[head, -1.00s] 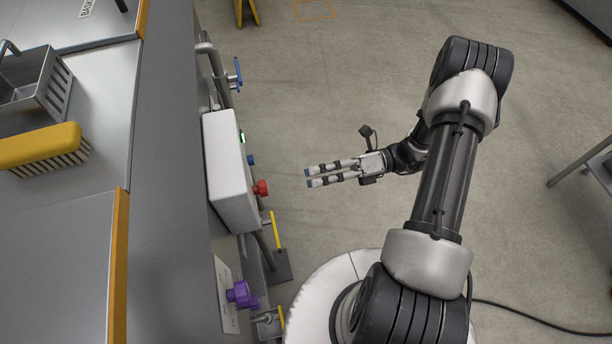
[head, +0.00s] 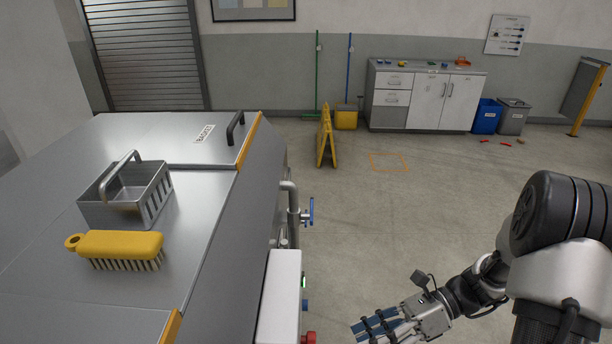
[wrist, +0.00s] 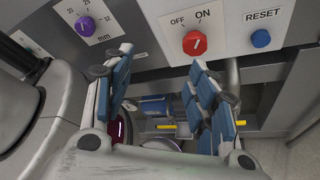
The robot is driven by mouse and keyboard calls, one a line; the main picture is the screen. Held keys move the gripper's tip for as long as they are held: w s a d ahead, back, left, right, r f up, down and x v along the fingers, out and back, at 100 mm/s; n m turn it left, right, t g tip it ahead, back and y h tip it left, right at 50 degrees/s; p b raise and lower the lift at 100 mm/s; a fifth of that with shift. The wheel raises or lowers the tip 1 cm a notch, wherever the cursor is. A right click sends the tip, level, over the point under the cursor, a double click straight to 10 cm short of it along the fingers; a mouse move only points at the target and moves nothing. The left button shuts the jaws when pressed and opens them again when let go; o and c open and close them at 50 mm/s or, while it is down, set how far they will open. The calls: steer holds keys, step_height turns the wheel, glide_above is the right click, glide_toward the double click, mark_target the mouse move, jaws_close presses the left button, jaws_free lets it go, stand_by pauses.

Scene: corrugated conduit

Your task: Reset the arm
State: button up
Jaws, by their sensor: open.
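My arm reaches in from the right edge of the head view. My gripper (head: 378,325) is open and empty at the bottom, to the right of the machine's light control box (head: 280,300). In the wrist view my gripper (wrist: 160,75) has its two blue-padded fingers apart with nothing between them. Beyond them is the machine's front panel. It carries a red OFF/ON knob (wrist: 195,43), a blue RESET button (wrist: 261,38) and a purple mm dial (wrist: 85,25). The fingers are apart from these controls.
The metal machine top (head: 130,275) holds a basket (head: 125,207) and a yellow brush (head: 120,245). A blue valve handle (head: 310,212) juts from its side. A yellow floor sign (head: 326,137) and a cabinet (head: 420,98) stand farther back. The middle floor is clear.

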steer(key=s+d+r+n+t+h+b, duration=0.1)
steer(key=s+r+n+t+h+b, duration=0.3)
steer(key=n, duration=1.8)
steer(key=s+r+t+h, duration=0.4)
steer(key=s+r+h, duration=0.2)
steer(key=h, duration=0.3)
steer(key=shift+s+d+r+n+h+b, duration=0.3)
steer(key=shift+s+r+b, duration=0.1)
steer(key=shift+r, duration=0.15)
steer(key=shift+a, duration=0.1)
